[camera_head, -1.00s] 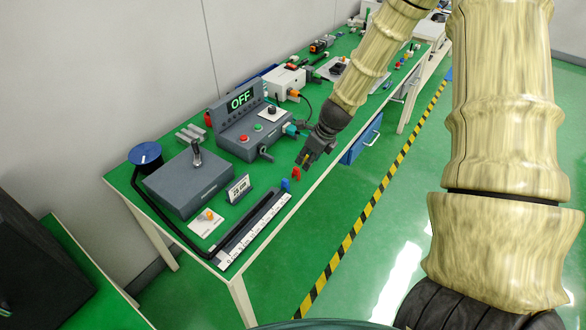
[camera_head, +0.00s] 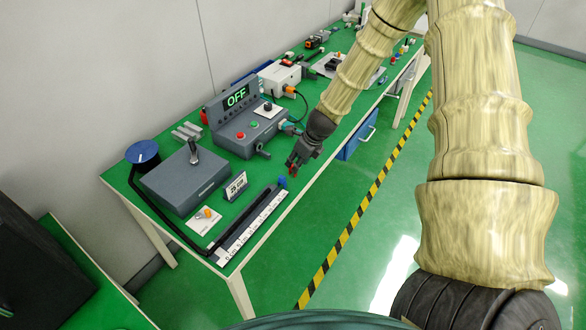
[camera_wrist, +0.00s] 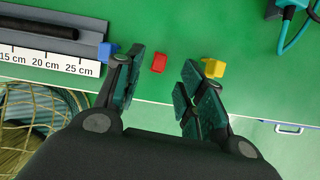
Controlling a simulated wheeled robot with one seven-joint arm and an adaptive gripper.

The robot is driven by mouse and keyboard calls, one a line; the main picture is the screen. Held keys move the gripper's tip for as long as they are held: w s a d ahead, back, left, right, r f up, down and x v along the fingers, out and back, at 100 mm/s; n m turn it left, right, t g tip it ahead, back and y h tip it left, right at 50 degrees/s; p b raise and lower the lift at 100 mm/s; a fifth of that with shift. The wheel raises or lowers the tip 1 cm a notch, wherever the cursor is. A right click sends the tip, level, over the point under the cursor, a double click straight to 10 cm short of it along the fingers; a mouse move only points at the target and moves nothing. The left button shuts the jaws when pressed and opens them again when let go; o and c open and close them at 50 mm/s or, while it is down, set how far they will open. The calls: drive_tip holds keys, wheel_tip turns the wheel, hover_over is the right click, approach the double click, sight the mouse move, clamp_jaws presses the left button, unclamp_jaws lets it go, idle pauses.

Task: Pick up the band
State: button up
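I cannot tell for sure which thing is the band. A small red piece (camera_wrist: 159,63) lies on the green tabletop, near the front edge. In the wrist view it lies between the two spread fingers of my gripper (camera_wrist: 164,78), just beyond their tips. My gripper is open and holds nothing. A yellow piece (camera_wrist: 213,67) lies right of the right finger. A blue piece (camera_wrist: 106,51) lies left of the left finger, at the ruler's end. In the head view my gripper (camera_head: 296,167) is low over the table edge and partly covers the red piece; the blue piece (camera_head: 282,181) shows beside it.
A white ruler (camera_head: 250,226) with a dark tray lies along the front edge. The grey control box (camera_head: 240,125) reading OFF stands behind my gripper, with a teal-tipped cable nearby. A grey lever box (camera_head: 188,183) stands left. Open floor lies right of the table.

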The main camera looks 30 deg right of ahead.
drive_tip(key=shift+p+x, duration=0.45)
drive_tip(key=shift+x, duration=0.55)
drive_tip(key=shift+p+x, duration=0.3)
drive_tip(key=shift+x, duration=1)
drive_tip(key=shift+w+a, duration=0.15)
clamp_jaws()
